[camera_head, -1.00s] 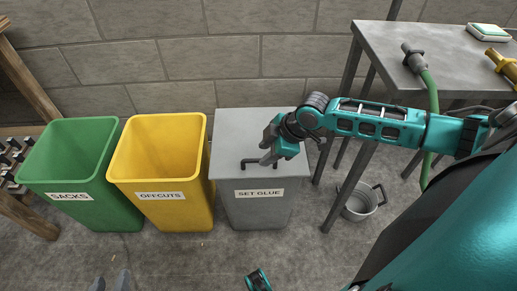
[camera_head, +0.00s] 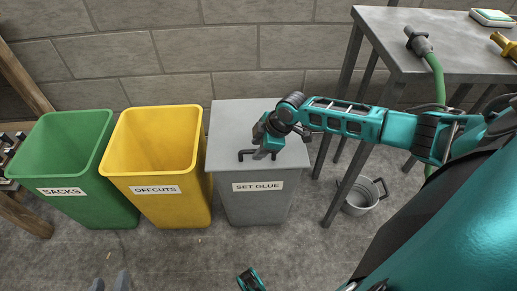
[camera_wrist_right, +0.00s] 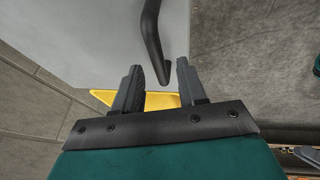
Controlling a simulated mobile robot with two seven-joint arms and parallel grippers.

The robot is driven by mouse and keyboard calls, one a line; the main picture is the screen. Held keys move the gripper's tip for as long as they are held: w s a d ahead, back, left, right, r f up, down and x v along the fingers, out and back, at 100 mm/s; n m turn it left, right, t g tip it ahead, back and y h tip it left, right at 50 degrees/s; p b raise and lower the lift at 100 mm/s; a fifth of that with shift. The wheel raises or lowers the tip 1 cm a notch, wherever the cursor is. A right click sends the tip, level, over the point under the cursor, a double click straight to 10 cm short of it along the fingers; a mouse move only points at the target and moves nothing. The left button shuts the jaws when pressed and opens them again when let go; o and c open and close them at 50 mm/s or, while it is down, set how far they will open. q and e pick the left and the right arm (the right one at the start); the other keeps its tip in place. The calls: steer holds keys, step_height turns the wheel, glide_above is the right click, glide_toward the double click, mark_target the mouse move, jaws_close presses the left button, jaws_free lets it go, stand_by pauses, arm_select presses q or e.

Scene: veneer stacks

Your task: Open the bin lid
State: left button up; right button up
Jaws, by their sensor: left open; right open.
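The grey bin (camera_head: 255,212), labelled SET GLUE, is shut under a flat grey lid (camera_head: 225,125). A black bar handle (camera_head: 245,155) stands on the lid. My right gripper (camera_head: 262,155) is over the lid at the handle and partly hides it. In the right wrist view, the right gripper (camera_wrist_right: 160,75) is open, and the free end of the handle (camera_wrist_right: 152,35) shows between its fingertips or just beyond; I cannot tell whether they touch. My left gripper (camera_head: 251,281) is low at the bottom edge, mostly cut off, away from the bin.
An open yellow OFFCUTS bin (camera_head: 160,205) and an open green SACKS bin (camera_head: 90,205) stand left of the grey bin. A metal table (camera_head: 450,50) and a small bucket (camera_head: 362,197) are to the right. A block wall (camera_head: 230,45) is behind.

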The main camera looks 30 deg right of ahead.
steer(key=shift+w+f, duration=0.15)
steer(key=shift+f, duration=0.05)
jaws_close()
stand_by(0.3)
stand_by(0.3)
